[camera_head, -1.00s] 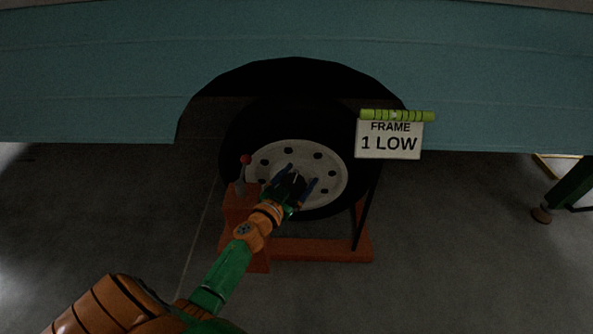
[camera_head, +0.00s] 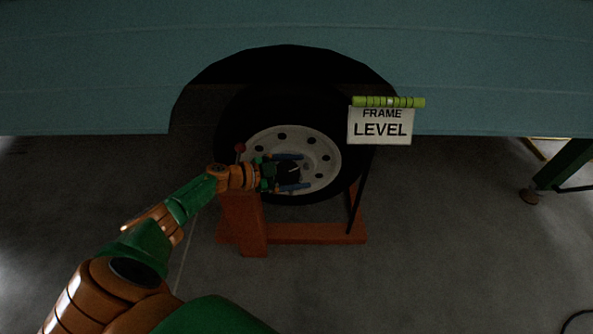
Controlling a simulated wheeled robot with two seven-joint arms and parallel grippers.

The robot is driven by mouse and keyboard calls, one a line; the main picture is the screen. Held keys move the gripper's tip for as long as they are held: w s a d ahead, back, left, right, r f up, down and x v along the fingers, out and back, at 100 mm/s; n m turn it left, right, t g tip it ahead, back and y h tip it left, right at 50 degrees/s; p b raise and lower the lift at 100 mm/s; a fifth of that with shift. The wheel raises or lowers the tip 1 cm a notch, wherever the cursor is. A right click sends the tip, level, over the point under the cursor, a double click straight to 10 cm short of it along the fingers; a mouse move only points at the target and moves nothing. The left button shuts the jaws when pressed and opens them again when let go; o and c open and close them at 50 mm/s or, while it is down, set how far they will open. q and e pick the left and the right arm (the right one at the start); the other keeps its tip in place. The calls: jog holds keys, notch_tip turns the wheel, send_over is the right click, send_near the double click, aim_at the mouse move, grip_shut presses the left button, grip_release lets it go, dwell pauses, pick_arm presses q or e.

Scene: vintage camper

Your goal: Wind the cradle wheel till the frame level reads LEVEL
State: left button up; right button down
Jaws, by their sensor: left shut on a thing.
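The cradle wheel (camera_head: 325,155) has a white disc with a ring of dark holes and a black tyre, under the dark wheel arch. My left gripper (camera_head: 300,171) is at the middle of the disc, its blue fingers around a dark part there. The fingers and wrist hide most of what they hold. The frame level (camera_head: 388,102) is a yellow-green tube above a white sign (camera_head: 380,129) that reads FRAME LEVEL. The red-brown cradle (camera_head: 310,234) stands on the floor below the wheel. My right gripper is not in view.
The teal camper side (camera_head: 480,70) hangs above. A dark green support leg (camera_head: 560,170) stands at the right. The grey floor in front is mostly clear.

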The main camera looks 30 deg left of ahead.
pick_arm(q)
jog(key=shift+f+m+g+h, duration=0.1)
jog(key=shift+m+g+h, duration=0.2)
jog(key=shift+m, duration=0.1)
jog(key=shift+s+d, duration=0.1)
jog(key=o, duration=1.1)
